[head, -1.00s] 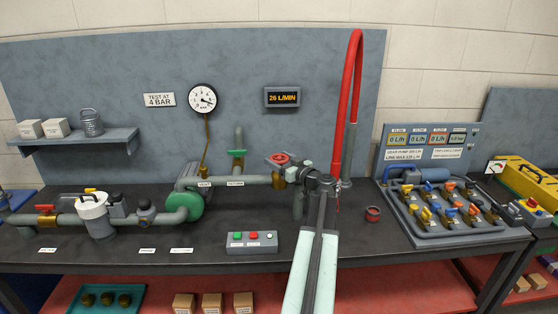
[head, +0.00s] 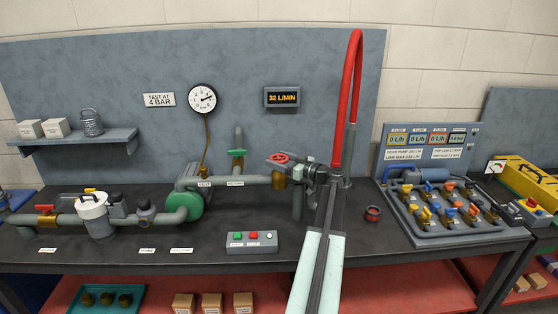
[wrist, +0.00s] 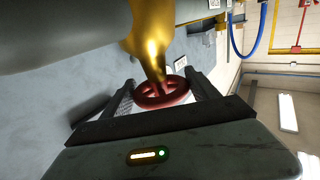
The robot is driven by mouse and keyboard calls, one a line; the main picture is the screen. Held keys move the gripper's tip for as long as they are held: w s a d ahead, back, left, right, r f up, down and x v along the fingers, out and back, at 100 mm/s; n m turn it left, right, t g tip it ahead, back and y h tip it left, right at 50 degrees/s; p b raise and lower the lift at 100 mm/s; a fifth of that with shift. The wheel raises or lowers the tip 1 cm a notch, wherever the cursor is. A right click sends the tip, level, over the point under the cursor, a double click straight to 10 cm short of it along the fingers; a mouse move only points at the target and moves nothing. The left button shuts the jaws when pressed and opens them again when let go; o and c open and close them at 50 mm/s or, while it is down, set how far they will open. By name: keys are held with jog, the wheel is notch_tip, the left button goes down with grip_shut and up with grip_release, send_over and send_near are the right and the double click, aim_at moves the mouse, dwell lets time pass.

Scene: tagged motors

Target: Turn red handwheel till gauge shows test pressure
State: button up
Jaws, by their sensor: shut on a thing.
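The red handwheel (head: 280,158) sits on a brass valve at the right end of the grey pipe. My gripper (head: 305,171) reaches it from the right. In the wrist view the wheel (wrist: 163,93) lies between the two fingers of my gripper (wrist: 160,88), which is shut on its rim, with the brass valve body (wrist: 150,35) beyond. The round pressure gauge (head: 202,98) hangs on the back panel. Its needle points right and slightly up; the exact value is too small to read surely. The sign (head: 159,99) beside it reads "TEST AT 4 BAR".
The flow display (head: 282,97) reads 32 L/MIN. A red hose (head: 354,90) arches up just right of my gripper. A green handwheel (head: 237,153) stands left of the red one. A button box (head: 251,242) is on the bench below.

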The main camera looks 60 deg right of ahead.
jog(key=o, duration=1.4)
jog(key=shift+c, duration=0.2)
jog(key=s, duration=0.8)
jog(key=shift+a, duration=0.2)
